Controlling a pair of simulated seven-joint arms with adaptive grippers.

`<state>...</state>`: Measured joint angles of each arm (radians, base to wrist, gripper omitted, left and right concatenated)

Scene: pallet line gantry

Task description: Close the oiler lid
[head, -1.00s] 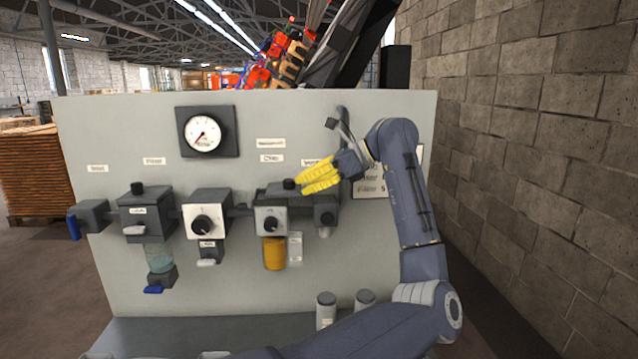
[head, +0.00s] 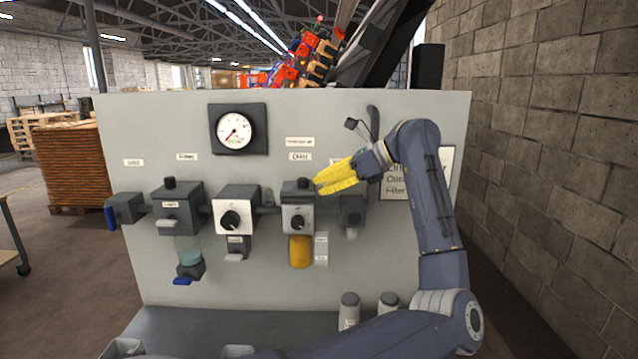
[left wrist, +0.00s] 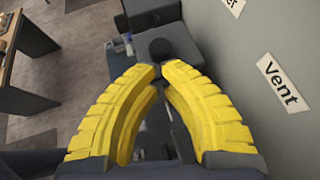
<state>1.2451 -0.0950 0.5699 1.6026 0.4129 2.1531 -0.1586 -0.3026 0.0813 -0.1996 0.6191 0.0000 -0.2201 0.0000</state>
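The oiler (head: 299,219) is a grey block with a pale front and dark dial, mounted on the panel under its label. An amber bowl (head: 300,251) hangs below it. A black round cap (head: 303,183) stands on its top; I cannot tell how the lid sits. My left gripper (head: 317,186), with yellow fingers, is just right of the cap, pointing left. In the left wrist view its fingertips (left wrist: 160,71) nearly meet with nothing seen between them, and a dark round cap (left wrist: 160,48) lies just beyond. Contact is unclear. My right gripper is not in view.
The grey panel (head: 400,255) carries a pressure gauge (head: 234,129) and other units left of the oiler. A smaller grey unit (head: 353,210) sits right of it, below my gripper. Two grey cylinders stand on the shelf below. A block wall is at right.

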